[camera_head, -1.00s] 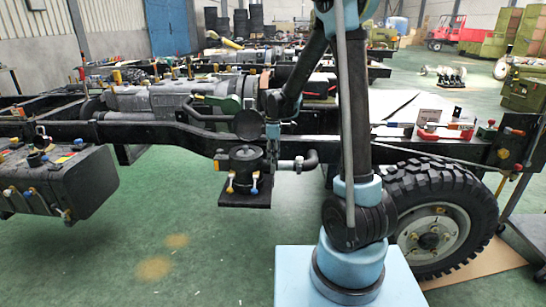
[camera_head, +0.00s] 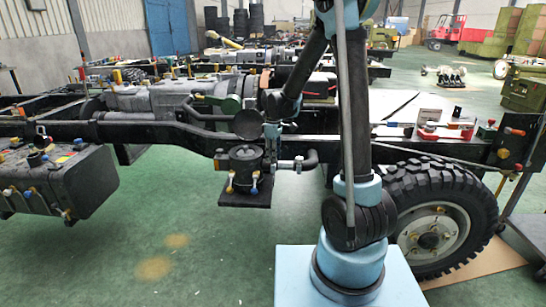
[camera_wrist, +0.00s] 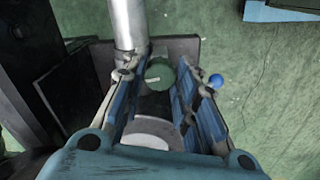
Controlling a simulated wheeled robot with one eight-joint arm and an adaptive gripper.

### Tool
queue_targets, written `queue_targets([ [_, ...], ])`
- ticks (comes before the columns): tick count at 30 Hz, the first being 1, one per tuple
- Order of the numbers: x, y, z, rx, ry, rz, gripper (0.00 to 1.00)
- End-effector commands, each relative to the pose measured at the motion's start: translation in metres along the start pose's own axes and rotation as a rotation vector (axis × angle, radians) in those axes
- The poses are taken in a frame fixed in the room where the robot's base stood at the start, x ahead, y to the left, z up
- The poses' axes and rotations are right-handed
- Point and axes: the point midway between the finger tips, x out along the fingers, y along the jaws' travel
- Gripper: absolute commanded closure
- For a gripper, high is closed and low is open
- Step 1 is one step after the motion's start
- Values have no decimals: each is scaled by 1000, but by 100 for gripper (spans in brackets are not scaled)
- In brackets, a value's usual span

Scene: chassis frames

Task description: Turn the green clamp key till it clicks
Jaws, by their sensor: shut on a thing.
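In the wrist view the green clamp key (camera_wrist: 160,72) shows as a round green end with a pale mark. It lies between the tips of my gripper (camera_wrist: 162,80), with a blue-padded finger on either side. The fingers are shut on it and stand apart by about its width. The key's lower part is hidden. In the head view my gripper (camera_head: 272,150) points down beside the black cylindrical unit (camera_head: 245,165) on the chassis frame. I cannot make out the key there.
A round black disc (camera_head: 248,124) sits above the cylindrical unit. In the wrist view a grey metal tube (camera_wrist: 128,25) stands close to the left finger, and a blue knob (camera_wrist: 216,80) lies right of the fingers.

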Motion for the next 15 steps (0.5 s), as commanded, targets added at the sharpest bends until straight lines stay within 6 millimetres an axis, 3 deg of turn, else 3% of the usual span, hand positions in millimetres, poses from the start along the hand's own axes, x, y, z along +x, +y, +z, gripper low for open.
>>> queue_targets([
  [15, -1, 2, -1, 480, 2, 4, 97],
])
